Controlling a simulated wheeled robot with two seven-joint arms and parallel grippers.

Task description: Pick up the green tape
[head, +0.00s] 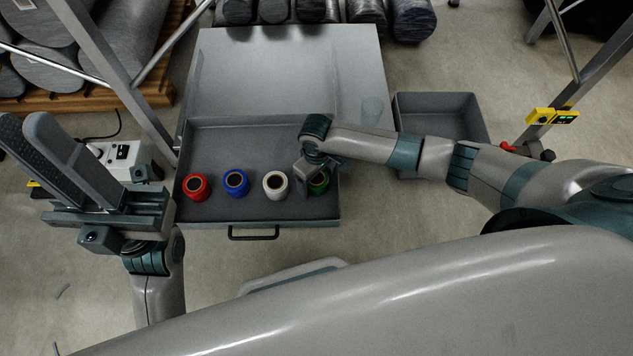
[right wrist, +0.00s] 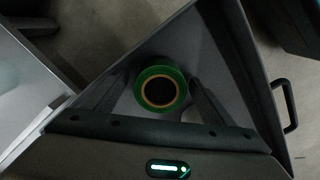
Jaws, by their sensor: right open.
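The green tape (head: 319,183) stands at the right end of a row of tape rolls in the open grey drawer (head: 240,214). In the head view my right gripper partly hides it. In the right wrist view the green tape (right wrist: 161,89) shows whole, with its round hole facing the camera. My right gripper (right wrist: 160,88) is open, with one finger on each side of the tape; I cannot tell whether they touch it. In the head view my right gripper (head: 316,178) is over the drawer's right part. My left gripper (head: 60,150) is raised at the left, its two fingers close together, and away from the drawer.
Red (head: 196,186), blue (head: 236,183) and white (head: 275,184) tape rolls stand left of the green one. An empty grey bin (head: 440,112) is right of the drawer. The drawer handle (head: 253,234) faces me. Metal frame legs (head: 110,70) stand at both sides.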

